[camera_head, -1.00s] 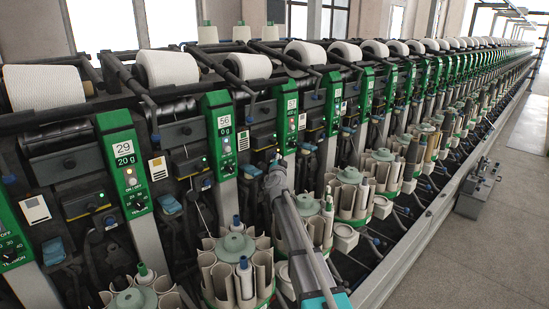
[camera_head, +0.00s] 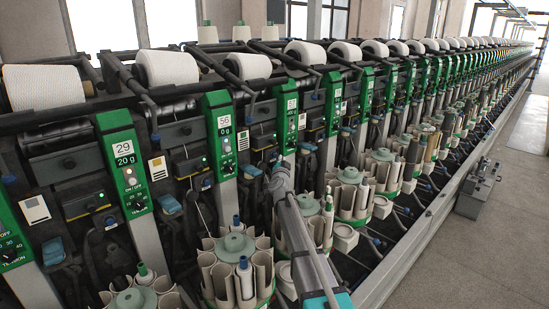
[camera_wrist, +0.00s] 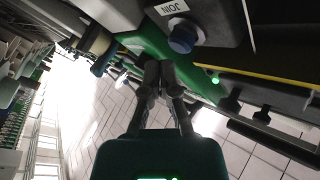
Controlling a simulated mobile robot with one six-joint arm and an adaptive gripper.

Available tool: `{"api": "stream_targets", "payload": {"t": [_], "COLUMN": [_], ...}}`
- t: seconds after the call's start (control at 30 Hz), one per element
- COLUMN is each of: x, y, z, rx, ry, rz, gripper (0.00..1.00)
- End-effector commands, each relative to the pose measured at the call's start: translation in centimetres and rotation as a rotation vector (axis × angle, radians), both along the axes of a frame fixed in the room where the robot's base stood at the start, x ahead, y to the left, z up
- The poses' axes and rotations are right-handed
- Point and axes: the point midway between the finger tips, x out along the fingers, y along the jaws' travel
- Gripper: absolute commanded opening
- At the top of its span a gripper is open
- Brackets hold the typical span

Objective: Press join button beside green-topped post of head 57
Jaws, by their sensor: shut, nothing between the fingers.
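My gripper (camera_head: 281,165) is in front of the lower part of this post, with my arm reaching up from below. In the wrist view, a round blue button (camera_wrist: 184,37) sits under a white JOIN label (camera_wrist: 172,7) on a grey housing. A green post part (camera_wrist: 160,48) is beside it. My gripper's fingers (camera_wrist: 158,72) are shut and empty, just below and left of the button in the picture, with no clear contact visible.
Neighbouring posts 56 (camera_head: 223,135) and 29 (camera_head: 122,165) stand to the left. Bobbin magazines (camera_head: 236,250) stick out below the heads. White yarn cones (camera_head: 167,68) line the top. The floor aisle (camera_head: 480,235) at right is mostly clear.

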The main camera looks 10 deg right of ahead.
Motion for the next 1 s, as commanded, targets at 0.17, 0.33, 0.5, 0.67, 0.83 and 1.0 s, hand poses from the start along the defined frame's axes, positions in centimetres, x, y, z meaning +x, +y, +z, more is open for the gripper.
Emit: {"api": "stream_targets", "payload": {"t": [0.17, 0.33, 0.5, 0.67, 0.83, 1.0], "x": [-0.7, -1.7, -2.6, -3.5, -4.0, -4.0], "y": [-0.4, -1.1, -1.9, -2.5, -2.9, -2.9], "z": [0.0, 0.0, 0.0, 0.0, 0.0, 0.0], "rx": [0.000, -0.001, -0.001, 0.000, -0.001, 0.000], "ry": [0.000, 0.000, 0.001, 0.000, 0.000, 0.000], "rz": [0.000, 0.000, -0.001, -0.001, 0.000, 0.000], "gripper": [0.00, 0.00, 0.00, 0.00, 0.00, 0.00]}}
